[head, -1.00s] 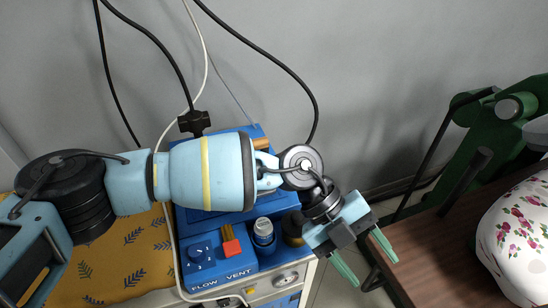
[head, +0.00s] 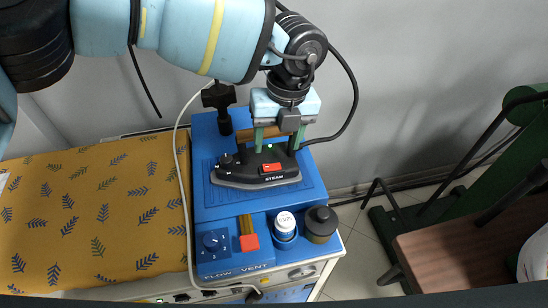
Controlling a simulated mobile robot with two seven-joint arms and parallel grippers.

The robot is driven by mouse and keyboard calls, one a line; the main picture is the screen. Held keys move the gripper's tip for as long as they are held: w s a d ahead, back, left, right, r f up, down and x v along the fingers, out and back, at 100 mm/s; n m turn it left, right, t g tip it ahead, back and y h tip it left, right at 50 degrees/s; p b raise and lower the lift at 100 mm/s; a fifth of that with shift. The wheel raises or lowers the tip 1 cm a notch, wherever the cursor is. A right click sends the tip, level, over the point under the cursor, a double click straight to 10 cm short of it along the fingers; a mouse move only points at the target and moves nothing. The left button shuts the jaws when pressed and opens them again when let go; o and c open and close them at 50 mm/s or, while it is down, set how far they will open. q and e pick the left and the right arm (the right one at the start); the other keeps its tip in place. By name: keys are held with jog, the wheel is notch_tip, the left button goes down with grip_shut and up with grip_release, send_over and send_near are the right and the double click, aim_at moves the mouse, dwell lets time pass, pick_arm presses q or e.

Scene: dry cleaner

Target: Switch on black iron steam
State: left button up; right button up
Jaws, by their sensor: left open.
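The black iron (head: 252,178) rests on the blue raised panel of the ironing unit. A red rocker switch (head: 271,168) is on its front face, with "STEAM" printed below it. A small black knob shows at its left end, and a brown wooden handle (head: 246,136) shows behind. My left gripper (head: 278,146) is open and points down over the iron. Its two teal fingers are spread across the iron's back part, behind the red switch. I cannot tell whether they touch it. My right gripper is not in view.
The blue unit (head: 312,185) also carries a control box (head: 214,263) with a dial and red lever, a white-capped bottle (head: 285,224) and a dark round pot (head: 321,224). A yellow leaf-patterned board (head: 90,220) lies left. A brown table (head: 450,250) stands right.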

aim_at(272, 169)
pick_arm(q)
jog(key=f, duration=0.5)
jog(key=shift+a+f, duration=0.1)
jog(key=shift+a, duration=0.2)
jog(key=shift+a+f, duration=0.1)
jog(key=shift+f, duration=0.6)
jog(key=shift+c, duration=0.2)
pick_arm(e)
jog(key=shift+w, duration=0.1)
pick_arm(q)
jog(key=c, duration=1)
jog(key=shift+o, duration=0.3)
jog(key=shift+s+a+r+h+p, duration=0.15)
jog(key=shift+r+h+p, duration=0.15)
jog(key=shift+h+p, duration=0.4)
jog(key=shift+f, duration=0.25)
jog(key=o, duration=1)
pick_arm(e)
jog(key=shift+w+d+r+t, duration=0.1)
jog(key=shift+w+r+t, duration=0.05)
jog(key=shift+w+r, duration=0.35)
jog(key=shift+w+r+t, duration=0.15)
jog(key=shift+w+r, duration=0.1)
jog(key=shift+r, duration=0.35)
